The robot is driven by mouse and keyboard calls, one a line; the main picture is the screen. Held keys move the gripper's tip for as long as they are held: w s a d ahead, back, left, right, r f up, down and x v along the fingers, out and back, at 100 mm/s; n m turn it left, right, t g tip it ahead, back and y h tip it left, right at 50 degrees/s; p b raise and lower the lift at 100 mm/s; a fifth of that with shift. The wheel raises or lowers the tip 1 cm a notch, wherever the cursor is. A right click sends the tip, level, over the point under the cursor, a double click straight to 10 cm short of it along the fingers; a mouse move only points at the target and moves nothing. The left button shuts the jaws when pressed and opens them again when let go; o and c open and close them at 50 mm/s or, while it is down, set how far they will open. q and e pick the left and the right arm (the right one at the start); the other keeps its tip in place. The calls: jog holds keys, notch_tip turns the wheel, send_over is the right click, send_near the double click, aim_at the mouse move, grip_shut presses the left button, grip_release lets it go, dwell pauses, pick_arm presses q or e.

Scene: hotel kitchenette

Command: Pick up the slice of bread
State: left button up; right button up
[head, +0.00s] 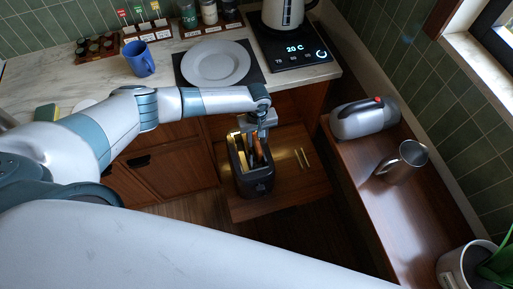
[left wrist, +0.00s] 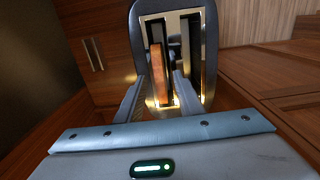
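The slice of bread (left wrist: 159,75), brown at its edge, stands upright in one slot of the dark toaster (left wrist: 207,15); the other slot looks empty. In the head view the bread (head: 258,149) sticks up from the toaster (head: 257,186), partly hidden by my gripper. My left gripper (head: 262,130) is above the toaster, pointing down. In the left wrist view its two fingers (left wrist: 160,88) are apart, one on each side of the bread's near end, with gaps visible. My right gripper is in neither view.
The toaster stands on a low wooden surface (head: 290,190). Behind it is the counter (head: 325,71) with a plate (head: 216,63), blue mug (head: 139,60) and kettle (head: 283,13). On the right ledge are a silver appliance (head: 362,119) and steel mug (head: 404,163).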

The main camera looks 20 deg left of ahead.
pick_arm(q)
grip_shut()
notch_tip(320, 180, up, 18)
jog(key=b, duration=0.2)
dwell(0.7)
dwell(0.3)
